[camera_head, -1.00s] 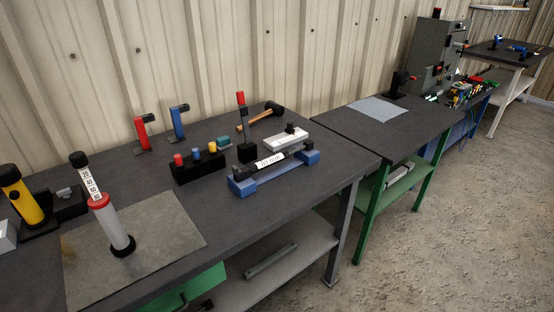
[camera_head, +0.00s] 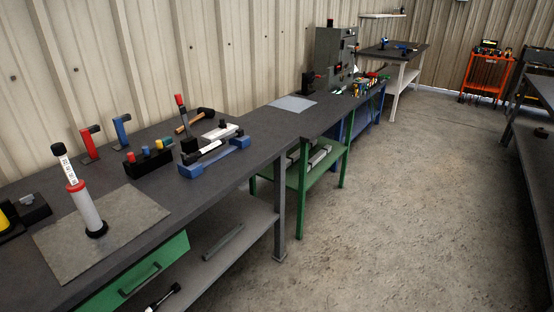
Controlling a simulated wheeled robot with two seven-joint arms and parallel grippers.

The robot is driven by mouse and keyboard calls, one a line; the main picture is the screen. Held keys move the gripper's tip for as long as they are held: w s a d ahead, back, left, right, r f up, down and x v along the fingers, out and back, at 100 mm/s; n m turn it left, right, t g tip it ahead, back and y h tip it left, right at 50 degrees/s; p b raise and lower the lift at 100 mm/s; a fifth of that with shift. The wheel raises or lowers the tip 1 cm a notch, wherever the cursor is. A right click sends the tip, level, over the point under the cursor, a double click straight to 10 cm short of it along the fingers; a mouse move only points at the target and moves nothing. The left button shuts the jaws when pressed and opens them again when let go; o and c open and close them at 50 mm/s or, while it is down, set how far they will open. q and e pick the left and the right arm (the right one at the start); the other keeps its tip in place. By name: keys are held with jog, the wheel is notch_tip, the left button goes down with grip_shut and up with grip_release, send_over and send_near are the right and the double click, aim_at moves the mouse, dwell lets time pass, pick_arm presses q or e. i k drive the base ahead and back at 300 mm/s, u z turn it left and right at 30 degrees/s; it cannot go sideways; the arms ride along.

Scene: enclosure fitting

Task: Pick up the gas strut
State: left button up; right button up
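No part is clearly marked as the gas strut. A rod with black ends and a white label (camera_head: 210,147) lies across a blue cradle (camera_head: 241,142) on the near bench, and may be it. A dark rod with a light section (camera_head: 166,297), cut by the bottom edge, shows low under the bench; I cannot tell what it is. Neither of my grippers is in view.
On the near bench (camera_head: 244,178) stand a white cylinder with a red ring (camera_head: 85,206) on a grey mat (camera_head: 137,207), a black block with coloured knobs (camera_head: 149,163) and a hammer (camera_head: 190,123). A green drawer (camera_head: 140,275) sits below. The concrete floor (camera_head: 400,200) at right is open.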

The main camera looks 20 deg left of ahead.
aim_at(194, 157)
jog(key=u, duration=0.05)
jog(key=k, duration=0.25)
jog(key=z, duration=0.25)
jog(key=i, duration=1.7)
jog(key=u, duration=1.8)
jog(key=i, duration=0.7)
jog(key=u, duration=0.8)
